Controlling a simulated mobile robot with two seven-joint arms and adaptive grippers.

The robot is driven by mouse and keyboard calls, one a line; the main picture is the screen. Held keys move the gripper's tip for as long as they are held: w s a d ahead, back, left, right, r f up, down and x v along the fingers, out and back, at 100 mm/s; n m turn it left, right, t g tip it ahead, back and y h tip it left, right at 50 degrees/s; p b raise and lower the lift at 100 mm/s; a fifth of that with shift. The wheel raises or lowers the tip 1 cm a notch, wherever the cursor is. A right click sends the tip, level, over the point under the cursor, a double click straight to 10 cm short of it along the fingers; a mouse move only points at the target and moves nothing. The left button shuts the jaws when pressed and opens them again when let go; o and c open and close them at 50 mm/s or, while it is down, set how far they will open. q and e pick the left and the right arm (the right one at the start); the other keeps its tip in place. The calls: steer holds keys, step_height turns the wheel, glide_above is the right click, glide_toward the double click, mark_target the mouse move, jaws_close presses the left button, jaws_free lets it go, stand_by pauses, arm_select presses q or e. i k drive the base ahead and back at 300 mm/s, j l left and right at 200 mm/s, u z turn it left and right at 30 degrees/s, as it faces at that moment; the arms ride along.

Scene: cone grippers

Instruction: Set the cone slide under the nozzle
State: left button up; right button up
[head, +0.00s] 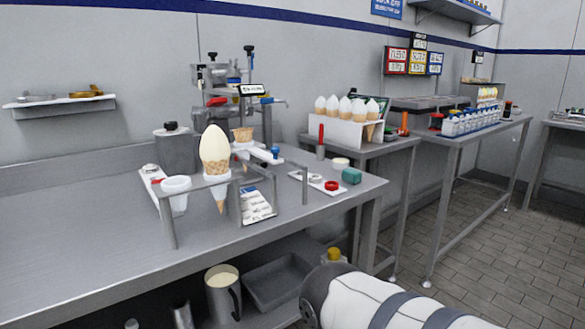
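A filling machine (210,74) with metal parts, a red lever and blue handles stands at the back of the steel table. Its nozzle is too small to make out clearly. In front of it, a small empty waffle cone (242,136) stands upright in what looks like the white cone slide (264,158), which has a blue knob (276,151). I cannot tell whether the cone is directly below the nozzle. A large filled cone (215,158) stands upright in a metal rack at the front, partly in front of the slide. Neither gripper is in view.
A white cup (175,192) sits in the rack left of the filled cone. A rack of filled cones (340,131) stands on a neighbouring table. The steel table's left side (70,235) is clear.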

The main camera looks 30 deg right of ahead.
mark_target(256, 147)
steer(key=i+l, duration=0.1)
steer(key=l, duration=0.4)
steer(key=i+l, duration=0.1)
steer(key=l, duration=0.35)
steer(key=i+l, duration=0.1)
steer(key=l, duration=0.4)
steer(key=u, duration=0.05)
